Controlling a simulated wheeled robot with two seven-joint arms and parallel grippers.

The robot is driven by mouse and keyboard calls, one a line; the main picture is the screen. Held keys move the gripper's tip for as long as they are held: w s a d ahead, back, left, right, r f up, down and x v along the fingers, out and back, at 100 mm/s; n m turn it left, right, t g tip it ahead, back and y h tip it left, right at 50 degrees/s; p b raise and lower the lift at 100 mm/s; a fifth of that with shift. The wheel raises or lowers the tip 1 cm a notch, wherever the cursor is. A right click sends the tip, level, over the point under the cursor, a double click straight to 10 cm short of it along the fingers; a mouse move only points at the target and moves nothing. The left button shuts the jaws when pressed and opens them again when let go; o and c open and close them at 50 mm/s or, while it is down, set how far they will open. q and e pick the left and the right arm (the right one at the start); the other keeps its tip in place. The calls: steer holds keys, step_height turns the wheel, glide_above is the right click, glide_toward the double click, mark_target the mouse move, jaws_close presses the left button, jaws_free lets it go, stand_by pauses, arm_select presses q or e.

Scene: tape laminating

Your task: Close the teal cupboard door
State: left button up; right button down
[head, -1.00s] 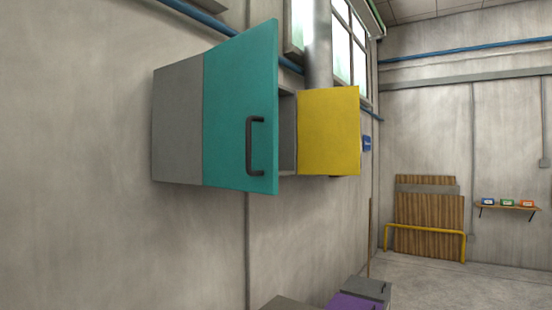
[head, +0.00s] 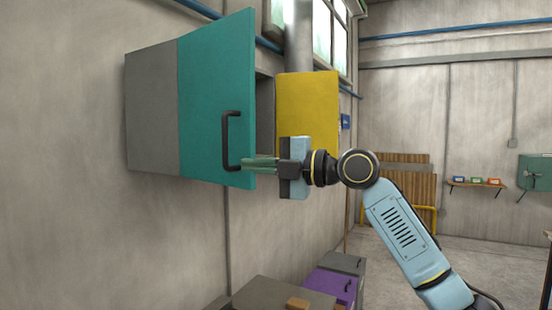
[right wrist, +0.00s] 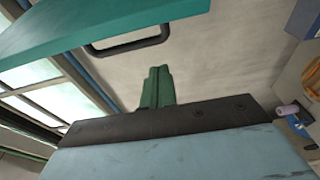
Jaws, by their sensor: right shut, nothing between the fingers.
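The teal cupboard door (head: 215,100) stands open on the grey wall cupboard (head: 152,110), swung out from the wall. Its dark bar handle (head: 226,140) is near the free edge. My right gripper (head: 246,163) is shut and empty, its green fingers overlapping the door's lower free edge beside the lower end of the handle. The right wrist view shows the shut fingers (right wrist: 157,87), the teal door's edge (right wrist: 110,28) across the top and the handle (right wrist: 132,40) beyond them. Whether the fingers touch the door cannot be told. My left gripper is not in view.
A yellow door (head: 307,105) stands open just right of the teal one, behind my right gripper. Low cabinets, one with a purple front (head: 330,284), stand below. A shelf with small boxes (head: 477,182) is on the far wall.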

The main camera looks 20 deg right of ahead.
mark_target(237, 163)
steer(key=shift+w+d+p, duration=0.25)
steer(key=shift+w+p, duration=0.35)
steer(key=shift+w, duration=0.5)
steer(key=shift+w+d+p, duration=0.2)
steer(key=shift+w+p, duration=0.35)
steer(key=shift+w, duration=0.55)
